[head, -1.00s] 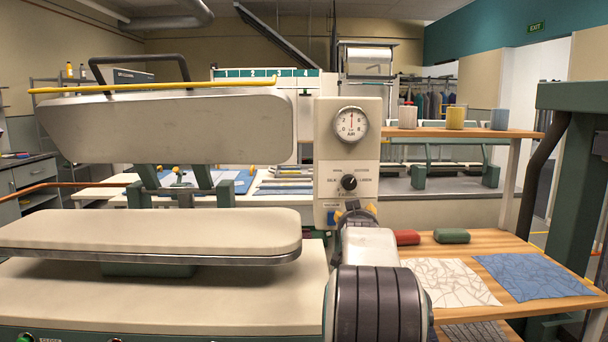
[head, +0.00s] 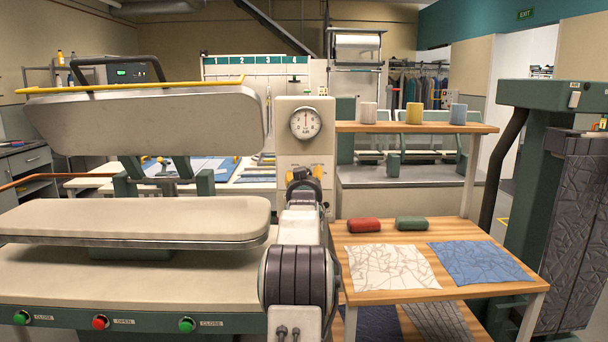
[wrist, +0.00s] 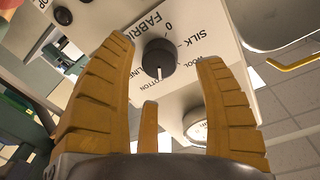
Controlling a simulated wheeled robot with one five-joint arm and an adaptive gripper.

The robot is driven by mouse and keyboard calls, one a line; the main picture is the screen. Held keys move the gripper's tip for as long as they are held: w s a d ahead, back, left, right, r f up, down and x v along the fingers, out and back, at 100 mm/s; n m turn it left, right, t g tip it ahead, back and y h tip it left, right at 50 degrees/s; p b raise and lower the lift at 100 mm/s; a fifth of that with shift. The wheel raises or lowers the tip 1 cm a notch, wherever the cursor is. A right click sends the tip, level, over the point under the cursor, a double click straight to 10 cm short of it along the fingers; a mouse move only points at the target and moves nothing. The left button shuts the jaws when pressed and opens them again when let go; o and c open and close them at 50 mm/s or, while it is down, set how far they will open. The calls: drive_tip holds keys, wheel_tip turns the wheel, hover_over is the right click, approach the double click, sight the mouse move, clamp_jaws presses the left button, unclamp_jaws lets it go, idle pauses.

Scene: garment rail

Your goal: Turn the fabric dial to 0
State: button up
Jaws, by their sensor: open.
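The fabric dial (wrist: 158,60) is a round black knob with a white pointer line on a pale panel (wrist: 190,22). In the wrist view the line points toward the bottom of the picture, on the side of the WOOL and COTTON lettering; I cannot tell the exact mark. The 0 stands on the opposite side, near the word FABRIC. My gripper (wrist: 161,54) is open and empty, its yellow fingers spread to either side of the dial and apart from it. In the head view my gripper (head: 303,182) hides the dial below the round gauge (head: 306,123).
A green machine (head: 545,130) stands far right.

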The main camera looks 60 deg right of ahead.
drive_tip(key=shift+p+x, duration=0.6)
drive_tip(key=shift+x, duration=1.15)
drive_tip(key=shift+c, duration=0.5)
drive_tip(key=c, duration=1.1)
drive_tip(key=shift+n+b, duration=0.3)
drive_tip(key=shift+b, duration=0.05)
drive_tip(key=shift+a+n+b, duration=0.1)
drive_tip(key=shift+n+b, duration=0.5)
drive_tip(key=shift+n, duration=0.3)
drive_tip(key=shift+r+n+b, duration=0.15)
drive_tip(key=shift+n+b, duration=0.55)
drive_tip(key=shift+n, duration=1.9)
